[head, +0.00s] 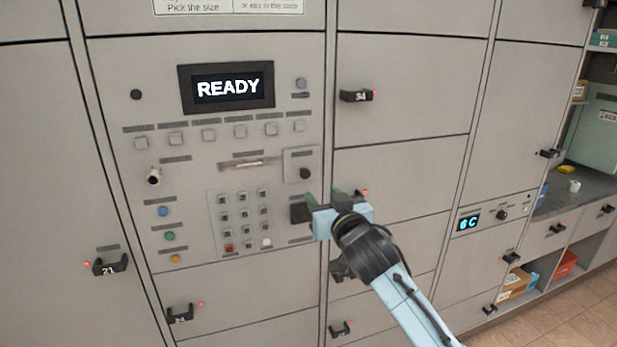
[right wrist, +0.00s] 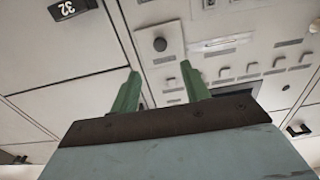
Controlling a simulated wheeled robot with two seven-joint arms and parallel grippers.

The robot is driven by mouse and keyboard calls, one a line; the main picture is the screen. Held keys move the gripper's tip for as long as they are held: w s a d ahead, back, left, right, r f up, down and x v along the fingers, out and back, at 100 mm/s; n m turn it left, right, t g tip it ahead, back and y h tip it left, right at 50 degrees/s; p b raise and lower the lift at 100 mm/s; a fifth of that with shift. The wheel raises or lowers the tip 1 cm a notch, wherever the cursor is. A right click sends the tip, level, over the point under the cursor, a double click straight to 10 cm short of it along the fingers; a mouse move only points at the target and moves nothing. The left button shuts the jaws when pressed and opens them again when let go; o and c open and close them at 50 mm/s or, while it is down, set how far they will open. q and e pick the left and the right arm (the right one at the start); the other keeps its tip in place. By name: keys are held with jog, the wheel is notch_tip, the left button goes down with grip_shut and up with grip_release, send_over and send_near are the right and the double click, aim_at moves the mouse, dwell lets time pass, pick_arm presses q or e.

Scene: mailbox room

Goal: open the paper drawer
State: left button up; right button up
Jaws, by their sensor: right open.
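The machine's control panel (head: 215,120) fills the middle of the head view. A small square front with a round black knob (head: 305,172) sits at its right edge and looks like the paper drawer, though its label is unreadable. It lies flush and shut. In the right wrist view the same knob (right wrist: 160,44) shows just beyond the fingertips. My right gripper (head: 336,196) is open and empty, a little below and right of the knob, apart from it. Its two green fingers (right wrist: 159,73) are spread in the right wrist view. My left gripper is out of view.
A lit READY screen (head: 228,87), a slot (head: 242,164), a keypad (head: 240,219) and several buttons surround the knob. Shelves with boxes (head: 516,283) are at far right.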

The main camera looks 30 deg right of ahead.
aim_at(306, 175)
jog(key=x, duration=1)
jog(key=shift+w+p, duration=0.3)
jog(key=shift+w, duration=0.05)
grip_shut()
